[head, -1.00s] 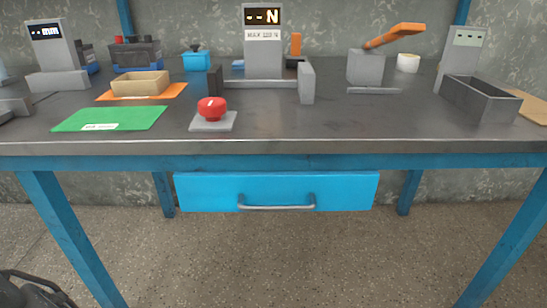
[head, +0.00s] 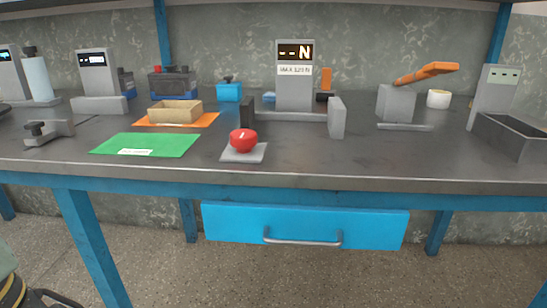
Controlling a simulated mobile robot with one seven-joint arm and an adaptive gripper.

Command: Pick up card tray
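A tan, open, shallow card tray (head: 175,111) sits on an orange mat (head: 204,120) on the left half of the workbench. It stands level and looks empty. Part of my arm shows at the bottom left corner, with dark parts that seem to be my gripper (head: 50,298), cut off by the frame edge. They are low in front of the bench, well apart from the tray. Whether the fingers are open or shut does not show.
A green mat (head: 147,144) and a red button (head: 243,140) lie in front of the tray. A tester marked N (head: 295,75), a lever press (head: 398,103) and a dark grey bin (head: 513,137) stand rightward. A grey clamp-like fixture (head: 48,132) is at left.

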